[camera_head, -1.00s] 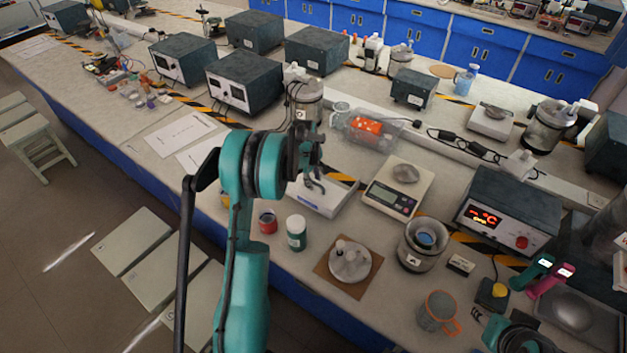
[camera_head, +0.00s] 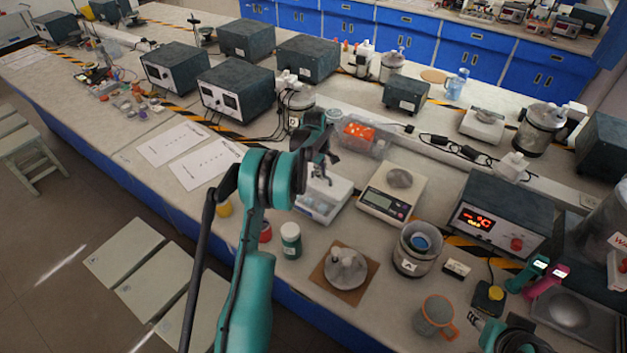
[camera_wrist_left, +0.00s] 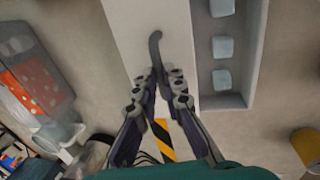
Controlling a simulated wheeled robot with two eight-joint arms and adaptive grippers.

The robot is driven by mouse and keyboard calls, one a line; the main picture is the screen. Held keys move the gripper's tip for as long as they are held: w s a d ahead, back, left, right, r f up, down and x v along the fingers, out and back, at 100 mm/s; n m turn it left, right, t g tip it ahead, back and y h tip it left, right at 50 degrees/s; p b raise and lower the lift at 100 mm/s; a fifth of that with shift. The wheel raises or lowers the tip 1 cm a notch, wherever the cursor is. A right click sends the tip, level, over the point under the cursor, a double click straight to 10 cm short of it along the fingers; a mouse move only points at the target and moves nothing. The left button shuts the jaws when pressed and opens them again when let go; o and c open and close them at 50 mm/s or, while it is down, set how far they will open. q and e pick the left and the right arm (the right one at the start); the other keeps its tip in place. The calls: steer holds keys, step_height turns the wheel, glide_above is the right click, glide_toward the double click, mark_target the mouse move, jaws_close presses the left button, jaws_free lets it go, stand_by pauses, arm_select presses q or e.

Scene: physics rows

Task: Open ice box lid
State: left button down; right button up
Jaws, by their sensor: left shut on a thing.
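The white ice box (camera_head: 318,212) stands on the bench left of the balance. In the left wrist view its white lid (camera_wrist_left: 128,28) lies to one side, and the open box (camera_wrist_left: 237,101) beside it shows several pale blue ice cubes (camera_wrist_left: 222,48). A dark curved handle (camera_wrist_left: 154,46) stands on the lid. My left gripper (camera_head: 326,172) is over the back of the box; in the left wrist view its fingers (camera_wrist_left: 158,75) are shut on the handle's lower end. My right gripper (camera_head: 471,320) is at the lower right, small and partly cut off; its jaws are unclear.
A balance (camera_head: 391,192) stands close right of the box. A clear bin with orange contents (camera_head: 360,133) is behind it. Papers (camera_head: 205,163) lie left.

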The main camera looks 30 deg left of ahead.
mark_target(318, 185)
arm_select(q)
steer(key=shift+w, duration=0.2)
steer(key=c, duration=1.6)
jaws_free()
steer(key=shift+r, duration=0.1)
step_height(318, 185, up, 12)
steer(key=s, duration=0.2)
steer(key=shift+s+f, duration=0.2)
steer(key=shift+s, duration=0.05)
steer(key=shift+a, duration=0.1)
